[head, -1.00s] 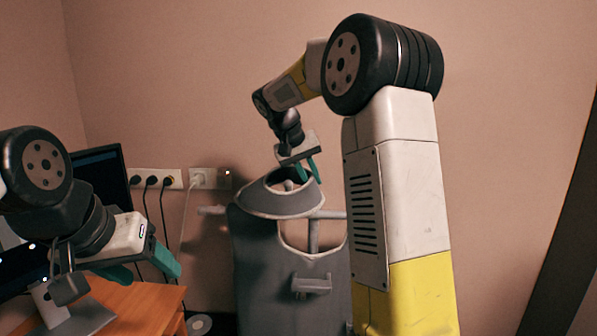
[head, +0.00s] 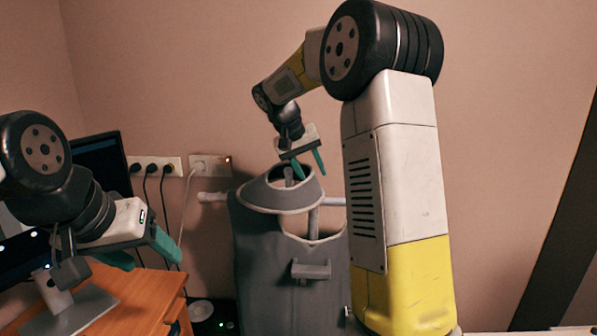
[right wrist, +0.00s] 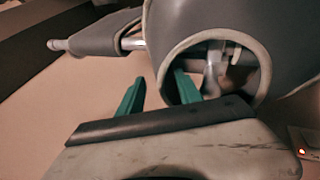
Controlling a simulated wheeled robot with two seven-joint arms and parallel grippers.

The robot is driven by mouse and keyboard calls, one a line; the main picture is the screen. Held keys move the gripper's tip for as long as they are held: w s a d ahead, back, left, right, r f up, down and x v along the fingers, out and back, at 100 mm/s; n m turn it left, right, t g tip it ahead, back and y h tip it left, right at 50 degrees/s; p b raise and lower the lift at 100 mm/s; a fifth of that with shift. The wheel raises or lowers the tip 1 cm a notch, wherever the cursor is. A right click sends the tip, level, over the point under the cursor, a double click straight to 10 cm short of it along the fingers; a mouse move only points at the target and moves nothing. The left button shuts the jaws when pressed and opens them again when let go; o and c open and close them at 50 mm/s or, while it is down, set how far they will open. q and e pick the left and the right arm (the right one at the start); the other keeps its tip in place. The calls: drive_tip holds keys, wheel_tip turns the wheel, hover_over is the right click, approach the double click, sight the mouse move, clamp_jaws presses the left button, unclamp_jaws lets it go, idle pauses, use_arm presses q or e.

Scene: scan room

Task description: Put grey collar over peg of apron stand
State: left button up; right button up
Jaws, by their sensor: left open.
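The grey collar (head: 280,199) rests at the top of the apron stand, above the hanging grey apron (head: 262,262). The stand's peg (head: 288,174) shows inside the collar's opening, with the collar around it. In the right wrist view the collar (right wrist: 205,20) has its pale rim around the peg (right wrist: 211,78). My right gripper (head: 306,169) is open at the collar's far right edge. In the right wrist view one finger lies outside the rim and one at the opening; contact cannot be told. My left gripper (head: 146,256) is open and empty at the left, above the desk.
The stand's crossbar (head: 212,197) sticks out to the left. A wooden desk (head: 130,300) with a monitor (head: 100,165) is at the left. A socket strip (head: 157,166) with cables is on the wall behind. My right arm hides the stand's right side.

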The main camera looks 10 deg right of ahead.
drive_tip(key=v, duration=0.7)
drive_tip(key=s+a+f+n+t+y, duration=0.1)
drive_tip(key=s+f+y, duration=0.2)
drive_tip(key=s, duration=1.1)
drive_tip(key=s+a+f+n+t+y, duration=0.1)
drive_tip(key=s+a+f+t+y, duration=0.1)
drive_tip(key=s, duration=1.2)
drive_tip(key=shift+s+f+t+y, duration=0.3)
drive_tip(key=shift+f+y, duration=0.4)
drive_tip(key=shift+y, duration=0.5)
